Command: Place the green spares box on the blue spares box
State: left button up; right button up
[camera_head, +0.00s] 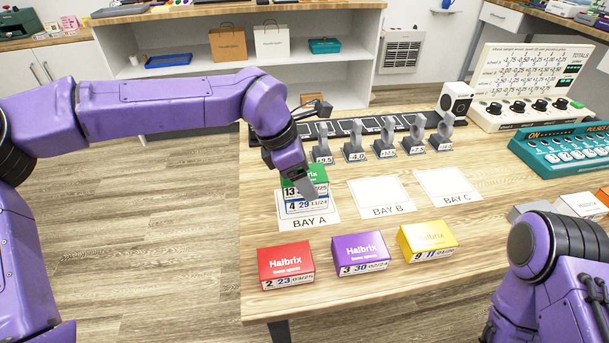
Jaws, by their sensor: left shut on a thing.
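The green spares box (318,174) is in the jaws of my left gripper (306,187), which comes down over it from above left. The gripper hides part of the box's front and top. The blue spares box (293,208) is directly below the green one, on the BAY A sheet (310,222). Mostly its front label shows. The green box looks lined up over the blue one and level. I cannot tell whether they touch or a thin gap remains. My right arm shows at the lower right, but its gripper is out of view.
Red (285,262), purple (360,250) and yellow (427,238) boxes stand along the near edge. The BAY B (387,197) and BAY C (448,187) sheets are empty. A row of grey stands (384,141) is behind. A teal device (562,148) sits at the right.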

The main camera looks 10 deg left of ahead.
pick_arm(q)
jog(key=shift+f, duration=0.15)
jog(key=o, duration=1.1)
jog(key=p+v, duration=0.1)
jog(key=v, duration=1.1)
jog(key=shift+p, duration=0.4)
jog(key=shift+a, duration=0.1)
